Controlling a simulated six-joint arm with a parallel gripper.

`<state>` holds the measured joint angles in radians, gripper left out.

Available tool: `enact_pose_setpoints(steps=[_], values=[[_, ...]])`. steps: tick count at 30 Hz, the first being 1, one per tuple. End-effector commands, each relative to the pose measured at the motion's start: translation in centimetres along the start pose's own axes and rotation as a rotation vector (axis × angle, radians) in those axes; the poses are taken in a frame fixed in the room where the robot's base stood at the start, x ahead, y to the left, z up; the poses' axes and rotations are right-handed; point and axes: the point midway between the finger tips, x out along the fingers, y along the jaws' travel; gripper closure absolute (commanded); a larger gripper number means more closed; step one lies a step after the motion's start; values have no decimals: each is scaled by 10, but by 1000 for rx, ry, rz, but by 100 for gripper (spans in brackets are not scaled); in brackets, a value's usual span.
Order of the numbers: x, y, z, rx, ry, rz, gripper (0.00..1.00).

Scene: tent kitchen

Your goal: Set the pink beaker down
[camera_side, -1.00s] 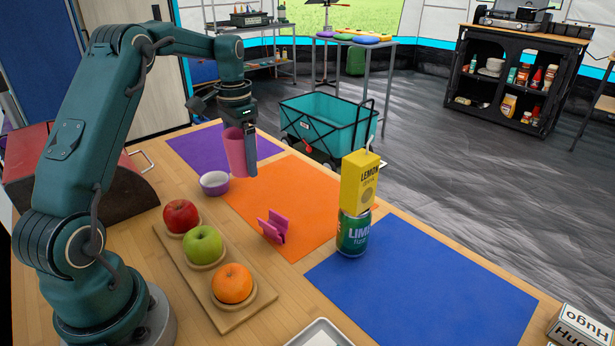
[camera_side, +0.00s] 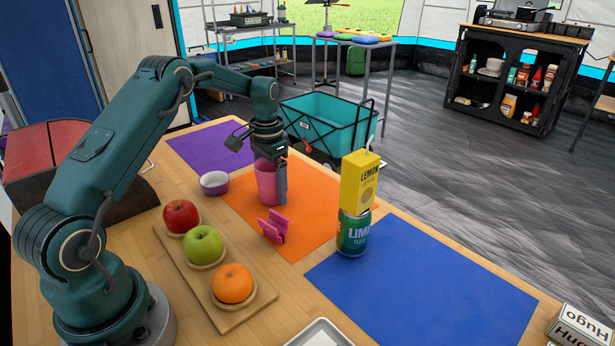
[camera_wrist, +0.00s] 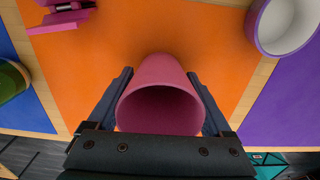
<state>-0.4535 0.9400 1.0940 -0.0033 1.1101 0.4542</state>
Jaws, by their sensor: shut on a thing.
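The pink beaker (camera_side: 267,182) is upright over the orange mat (camera_side: 310,226) in the side view. My gripper (camera_side: 276,188) is shut on it, with a finger along its side. In the wrist view the beaker (camera_wrist: 160,103) sits between the two fingers (camera_wrist: 160,102), its open mouth toward the camera and empty as far as it shows. Its base is at or very close to the mat; I cannot tell whether it touches.
A purple-white bowl (camera_side: 214,183) is left of the beaker. A lemon carton (camera_side: 358,182) stands on a lime can (camera_side: 353,233) to the right. A fruit board (camera_side: 238,312) lies in front. The blue mat (camera_side: 425,285) is mostly clear.

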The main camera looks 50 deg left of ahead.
Motion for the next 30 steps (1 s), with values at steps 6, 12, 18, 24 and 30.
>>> enact_pose_setpoints(steps=[6, 12, 18, 24, 30], values=[[3, 0, 0, 0, 1, -1, 0], [3, 0, 0, 0, 1, 0, 0], [-12, -1, -1, 0, 5, -2, 0], [-54, -1, -2, 0, 9, -4, 0], [-90, -1, -2, 0, 6, -3, 0]])
